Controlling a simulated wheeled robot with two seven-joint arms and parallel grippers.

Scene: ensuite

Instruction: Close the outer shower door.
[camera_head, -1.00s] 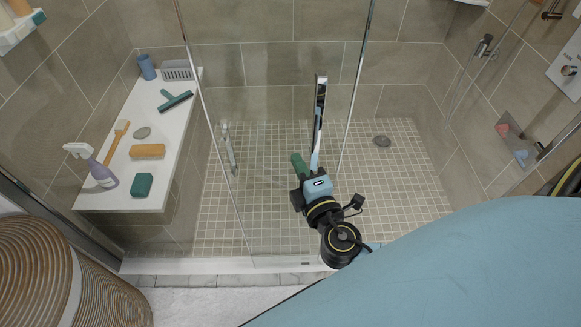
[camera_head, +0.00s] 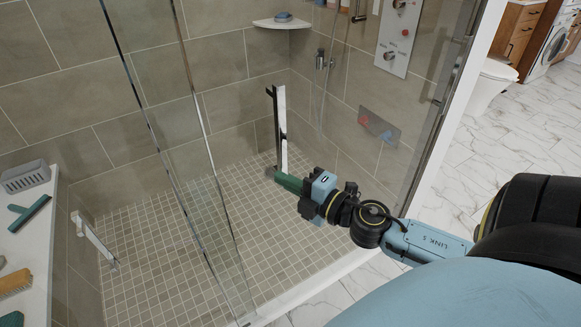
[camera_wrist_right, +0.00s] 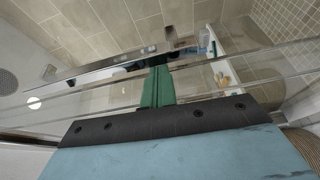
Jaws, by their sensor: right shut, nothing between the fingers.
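The outer shower door (camera_head: 235,130) is a clear glass pane with thin chrome edges, hard to trace. A tall chrome handle (camera_head: 281,125) stands upright in the head view, seemingly on this pane. My right gripper (camera_head: 283,181) is shut and empty, its green fingers beside the handle's lower part. In the right wrist view the green fingers (camera_wrist_right: 157,88) point at a chrome bar (camera_wrist_right: 125,68); I cannot tell whether they touch it. My left gripper is not in view.
A white bench (camera_head: 38,250) with a grey basket (camera_head: 25,176) and brushes is at the left. The tiled shower floor (camera_head: 160,250) is clear. The shower wall with a control panel (camera_head: 393,38) is at the right. Marble floor (camera_head: 500,130) lies open outside.

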